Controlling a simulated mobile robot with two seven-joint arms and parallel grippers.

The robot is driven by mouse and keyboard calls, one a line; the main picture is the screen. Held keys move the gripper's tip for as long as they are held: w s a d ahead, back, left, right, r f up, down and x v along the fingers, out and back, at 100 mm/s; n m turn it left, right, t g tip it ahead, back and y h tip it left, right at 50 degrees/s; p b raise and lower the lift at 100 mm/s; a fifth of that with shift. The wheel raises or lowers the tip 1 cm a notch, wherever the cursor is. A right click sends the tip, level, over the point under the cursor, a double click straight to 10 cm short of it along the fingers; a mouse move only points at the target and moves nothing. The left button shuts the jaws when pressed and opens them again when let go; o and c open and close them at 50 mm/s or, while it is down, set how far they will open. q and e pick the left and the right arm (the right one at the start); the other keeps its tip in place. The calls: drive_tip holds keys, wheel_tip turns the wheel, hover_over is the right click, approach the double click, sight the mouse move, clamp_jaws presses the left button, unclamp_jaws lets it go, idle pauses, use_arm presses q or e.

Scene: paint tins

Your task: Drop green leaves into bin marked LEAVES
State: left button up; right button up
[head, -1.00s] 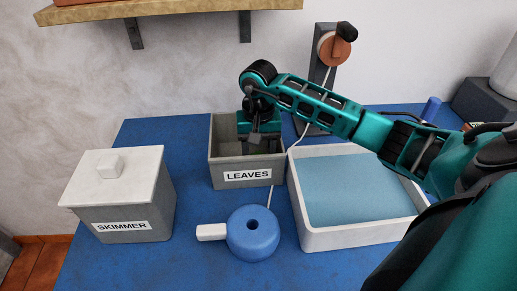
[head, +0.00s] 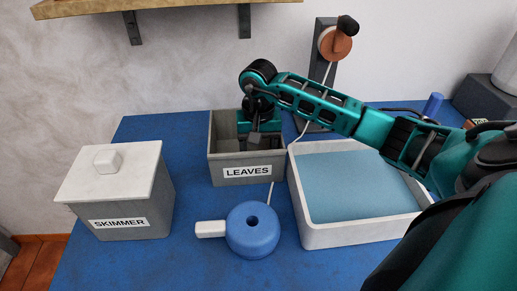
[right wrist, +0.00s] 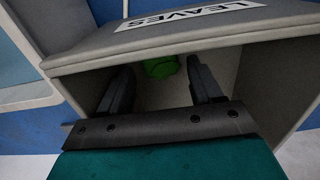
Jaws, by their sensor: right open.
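The grey open bin marked LEAVES (head: 247,172) stands on the blue table near the wall. My right gripper (head: 255,142) points down into its mouth, and its fingertips are hidden partly by the bin's front wall. In the right wrist view its two fingers (right wrist: 160,72) are spread apart with nothing gripped between them. A green leaf piece (right wrist: 160,67) shows beyond the fingertips, inside the bin; most of its surroundings are in shadow. My left gripper is not in view.
A lidded grey box marked SKIMMER (head: 120,223) stands at left. A blue round float with a white handle (head: 253,232) lies in front of the bin. A white-rimmed tray of blue water (head: 308,225) is right of the bin. A crank post (head: 325,70) stands behind.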

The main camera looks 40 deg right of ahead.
drive_tip(key=shift+r+p, duration=0.95)
drive_tip(key=shift+p, duration=0.05)
wheel_tip(320, 180, up, 11)
drive_tip(key=shift+r+b, duration=0.15)
drive_tip(key=shift+b, duration=0.3)
